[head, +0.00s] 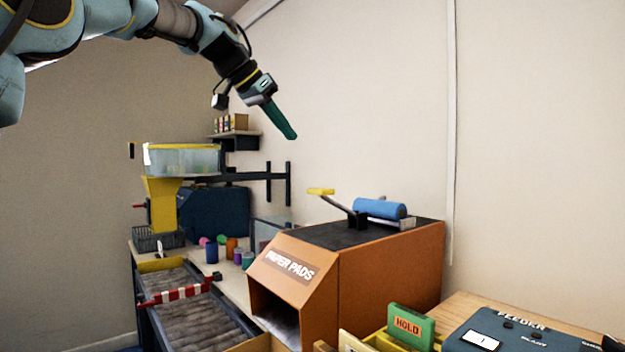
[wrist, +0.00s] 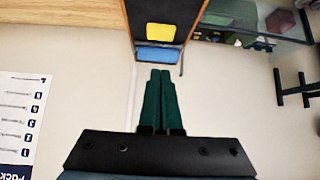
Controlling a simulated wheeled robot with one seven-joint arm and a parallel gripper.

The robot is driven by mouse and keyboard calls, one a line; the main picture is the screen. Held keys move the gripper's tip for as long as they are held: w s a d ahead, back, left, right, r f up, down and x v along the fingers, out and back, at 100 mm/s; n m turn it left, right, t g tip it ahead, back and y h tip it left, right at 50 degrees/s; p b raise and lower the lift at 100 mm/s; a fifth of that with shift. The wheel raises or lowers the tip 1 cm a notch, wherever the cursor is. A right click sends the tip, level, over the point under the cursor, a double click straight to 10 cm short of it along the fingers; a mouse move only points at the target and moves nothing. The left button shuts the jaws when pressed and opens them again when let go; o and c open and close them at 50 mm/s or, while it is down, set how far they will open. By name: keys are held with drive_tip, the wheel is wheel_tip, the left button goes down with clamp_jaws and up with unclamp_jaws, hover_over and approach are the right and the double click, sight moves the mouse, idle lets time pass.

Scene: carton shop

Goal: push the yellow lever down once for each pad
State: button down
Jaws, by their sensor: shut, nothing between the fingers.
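The yellow lever (head: 321,191) is a yellow handle on a dark arm, on the black top of an orange box (head: 390,287) labelled "PAPER PADS". The handle is raised above the box top, left of a blue roller (head: 380,209). In the wrist view the yellow handle (wrist: 160,32) shows just above the blue roller (wrist: 158,55). My gripper (head: 293,136) has green fingers and is shut and empty. It is in the air above and left of the lever, apart from it. Its fingertips (wrist: 161,72) show in the wrist view. The box's front opening is dark, and I cannot make out pads inside.
A green "HOLD" block (head: 411,326) and a dark feeder panel (head: 515,332) are at the front right. A roller conveyor (head: 200,305) with a red-white bar (head: 178,293) is at the left. A clear bin (head: 185,161) and a shelf (head: 234,136) are behind. Air above the box is clear.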

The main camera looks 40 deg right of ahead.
drive_tip(key=shift+s+d+r, duration=0.1)
drive_tip(key=shift+s+r, duration=0.05)
drive_tip(key=shift+r, duration=0.1)
drive_tip(key=p, duration=0.2)
hover_over(321, 188)
drive_tip(key=a, duration=0.3)
wheel_tip(321, 188, down, 7)
drive_tip(key=f, duration=0.4)
drive_tip(key=shift+s+a+f+p, duration=0.1)
drive_tip(key=shift+s+p, duration=0.15)
drive_tip(key=shift+p, duration=0.05)
drive_tip(key=shift+f+b, duration=0.15)
drive_tip(key=shift+b, duration=0.25)
